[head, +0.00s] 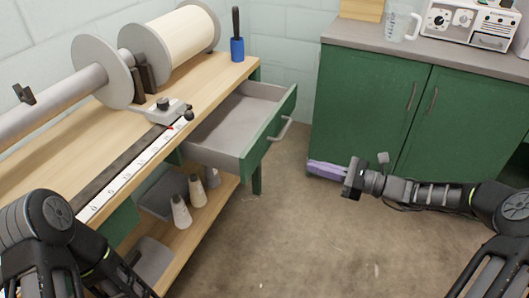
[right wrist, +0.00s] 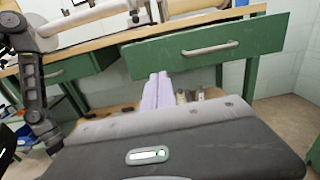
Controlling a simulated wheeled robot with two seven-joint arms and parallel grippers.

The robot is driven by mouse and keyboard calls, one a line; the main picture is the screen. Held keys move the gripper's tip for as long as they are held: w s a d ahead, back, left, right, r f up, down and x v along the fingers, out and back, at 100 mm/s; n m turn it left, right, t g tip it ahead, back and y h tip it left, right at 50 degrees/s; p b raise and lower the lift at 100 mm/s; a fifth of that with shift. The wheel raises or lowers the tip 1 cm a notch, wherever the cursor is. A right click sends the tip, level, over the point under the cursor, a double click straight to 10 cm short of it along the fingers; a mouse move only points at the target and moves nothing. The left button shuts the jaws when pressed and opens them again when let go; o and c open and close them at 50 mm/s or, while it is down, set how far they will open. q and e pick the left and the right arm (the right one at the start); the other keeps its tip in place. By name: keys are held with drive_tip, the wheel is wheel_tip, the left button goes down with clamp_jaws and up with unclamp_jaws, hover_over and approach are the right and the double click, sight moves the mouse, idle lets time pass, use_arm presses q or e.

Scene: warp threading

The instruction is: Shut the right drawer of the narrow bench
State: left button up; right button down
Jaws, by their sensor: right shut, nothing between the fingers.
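The right drawer (head: 238,128) of the narrow bench (head: 222,78) stands pulled well out, and its grey inside looks empty. Its green front has a pale bar handle (head: 281,129); in the right wrist view the drawer front (right wrist: 165,55) and handle (right wrist: 210,48) face me. My right gripper (head: 310,169), with lilac fingers, is shut and empty. It is to the right of the drawer front in the head view, apart from it, and points toward the bench. Its fingers (right wrist: 157,92) also show in the right wrist view, below the drawer front. My left gripper is out of view; only my left arm shows.
A roller with large grey discs (head: 117,72) and a blue cup (head: 237,49) are on the bench top. Cones (head: 181,212) stand on the lower shelf. Green cabinets (head: 365,105) are at the back right. The floor (head: 290,235) between is clear.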

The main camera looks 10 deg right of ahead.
sight(211, 147)
drive_tip(key=shift+a, duration=0.1)
drive_tip(key=shift+a, duration=0.1)
drive_tip(key=b+x, duration=0.3)
drive_tip(key=x, duration=1)
drive_tip(key=shift+a, duration=0.2)
drive_tip(key=shift+w+a, duration=0.15)
drive_tip(key=shift+a, duration=0.1)
drive_tip(key=x, duration=1.9)
drive_tip(key=shift+a, duration=0.15)
drive_tip(key=shift+r, duration=0.2)
